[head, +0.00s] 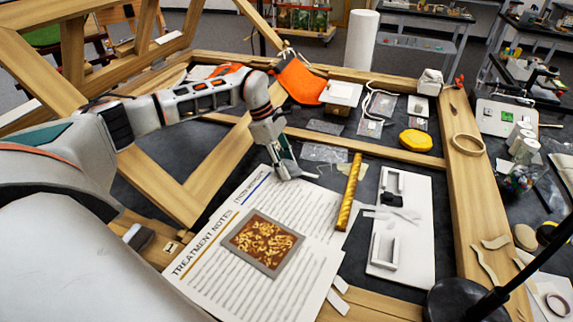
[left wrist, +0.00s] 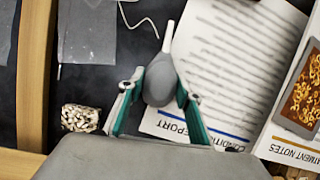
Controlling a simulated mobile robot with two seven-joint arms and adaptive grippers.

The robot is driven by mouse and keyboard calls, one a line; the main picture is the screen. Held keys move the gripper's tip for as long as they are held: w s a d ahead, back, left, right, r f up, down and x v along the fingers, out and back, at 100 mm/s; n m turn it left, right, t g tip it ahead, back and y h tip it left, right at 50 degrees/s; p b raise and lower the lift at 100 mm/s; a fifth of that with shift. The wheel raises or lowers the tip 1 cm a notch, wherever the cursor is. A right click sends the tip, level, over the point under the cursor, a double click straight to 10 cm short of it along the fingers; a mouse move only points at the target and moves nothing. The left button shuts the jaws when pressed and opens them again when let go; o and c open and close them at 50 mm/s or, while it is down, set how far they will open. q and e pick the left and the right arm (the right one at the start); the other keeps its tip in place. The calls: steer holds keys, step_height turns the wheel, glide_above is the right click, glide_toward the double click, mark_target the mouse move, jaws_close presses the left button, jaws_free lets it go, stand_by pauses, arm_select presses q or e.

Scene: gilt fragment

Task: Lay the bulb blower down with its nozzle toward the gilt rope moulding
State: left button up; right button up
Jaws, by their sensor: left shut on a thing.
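The bulb blower (left wrist: 160,82) is a grey bulb with a pale pointed nozzle (left wrist: 168,38), held between the teal fingers of my left gripper (left wrist: 155,98). In the left wrist view the nozzle points away from the gripper, towards the top. In the head view my left gripper (head: 286,168) is shut on the blower over the upper part of the printed sheets; the pale nozzle tip shows at its right, pointing towards the moulding. The fingers largely hide the bulb there. The gilt rope moulding (head: 349,192) is a gold twisted rod lying to the right of the gripper, apart from it. My right gripper is out of view.
A framed gilt fragment (head: 262,243) lies on the treatment notes (head: 195,283). A white board with foam blocks (head: 409,258) lies right of the moulding. Wooden frame beams (head: 375,151) surround the dark work surface. A yellow object (head: 415,140) and clear bags lie behind.

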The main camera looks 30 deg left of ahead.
arm_select(q)
steer(key=o, duration=1.2)
steer(key=shift+f, duration=0.15)
steer(key=v, duration=1.2)
steer(key=shift+a, duration=0.1)
